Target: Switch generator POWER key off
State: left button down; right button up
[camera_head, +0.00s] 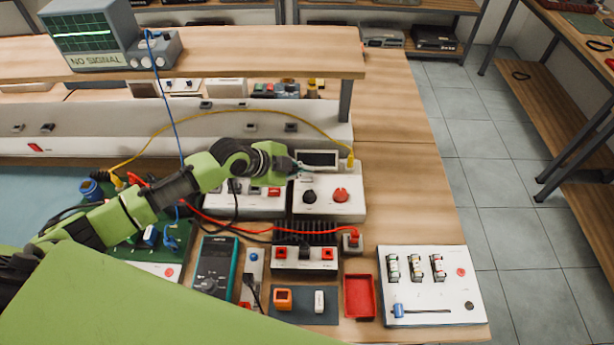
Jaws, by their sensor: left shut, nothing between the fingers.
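Two white instrument boxes stand side by side on the bench. The right-hand box (350,207) has a small dark display (319,158), a black knob (309,196) and a red knob (341,195). The left-hand box (265,209) carries a red key (273,191) and is partly covered by my left arm. I cannot read the labels, so I cannot tell which box is the generator or which control is its POWER key. My left gripper (304,168) is shut and empty, over the top left of the right-hand box, by the display. My right gripper is not in view.
A yellow cable (237,113) arches behind the boxes, and red and black leads run in front. A finned black unit (304,232), a teal multimeter (215,268), a red tray (359,296) and a white panel (428,286) stand nearer. A raised shelf (260,50) is behind. Bare wood lies right.

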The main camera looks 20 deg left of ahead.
aim_at(305, 180)
pick_arm(q)
jog(key=shift+r+p, duration=2.5)
jog(key=shift+r, duration=0.55)
jog(key=shift+s+f, duration=0.1)
jog(key=shift+f, duration=0.05)
